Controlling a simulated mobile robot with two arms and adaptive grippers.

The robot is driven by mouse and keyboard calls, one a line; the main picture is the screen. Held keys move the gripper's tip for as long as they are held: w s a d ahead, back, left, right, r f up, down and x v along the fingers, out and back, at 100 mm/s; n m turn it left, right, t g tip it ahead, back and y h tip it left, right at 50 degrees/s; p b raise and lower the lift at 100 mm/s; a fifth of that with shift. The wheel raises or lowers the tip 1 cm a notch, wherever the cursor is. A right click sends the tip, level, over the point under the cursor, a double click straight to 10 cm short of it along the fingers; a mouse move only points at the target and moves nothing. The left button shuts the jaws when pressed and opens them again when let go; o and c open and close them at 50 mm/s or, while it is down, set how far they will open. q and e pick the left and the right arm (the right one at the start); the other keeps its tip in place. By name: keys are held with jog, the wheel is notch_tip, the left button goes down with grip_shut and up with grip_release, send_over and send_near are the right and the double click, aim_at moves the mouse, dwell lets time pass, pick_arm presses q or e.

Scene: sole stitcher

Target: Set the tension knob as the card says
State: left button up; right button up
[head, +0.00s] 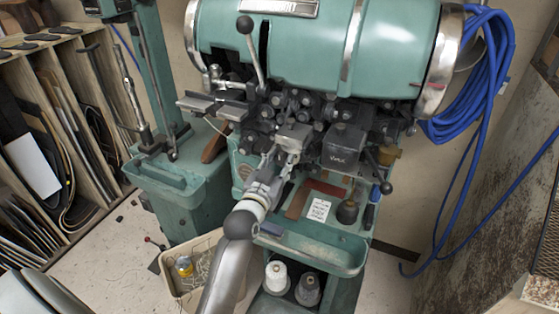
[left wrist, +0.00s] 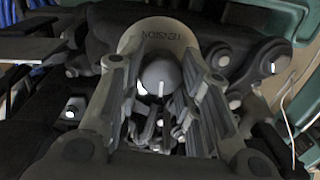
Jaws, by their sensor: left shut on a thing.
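My left gripper (head: 283,160) is in front of the dark mechanism of the green sole stitcher (head: 295,45). In the left wrist view its two fingers stand on either side of the round grey tension knob (left wrist: 160,74) and are shut on it. A white mark on the knob points down in that view. Behind the knob is a grey plate (left wrist: 158,34) lettered "TENSION". In the head view the gripper hides the knob. A white card (head: 319,209) lies on the machine's green tray; its writing is too small to read. My right gripper is not in view.
A dark lettered box (head: 343,147) and a ball-ended lever (head: 381,172) are right of the gripper. Thread spools (head: 277,277) stand below the tray. A bin (head: 181,291) is at lower left, shelves at far left, and a blue hose (head: 480,75) hangs at right.

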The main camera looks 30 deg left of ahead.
pick_arm(q)
jog(key=n+p, duration=0.2)
jog(key=n, duration=0.1)
jog(key=n+p, duration=0.1)
jog(key=shift+r+n, duration=0.25)
jog(key=shift+n, duration=0.05)
jog(key=shift+n+p, duration=1)
jog(key=shift+n, duration=0.2)
jog(key=shift+f+n, duration=0.1)
jog(key=shift+n, duration=0.4)
jog(key=o, duration=1)
jog(key=shift+a, duration=0.1)
jog(key=shift+s+f, duration=0.1)
jog(key=s, duration=0.4)
jog(key=s+d, duration=0.1)
jog(key=s, duration=0.6)
jog(key=shift+s+d+r, duration=0.2)
jog(key=shift+s+r, duration=0.15)
jog(key=shift+s, duration=0.05)
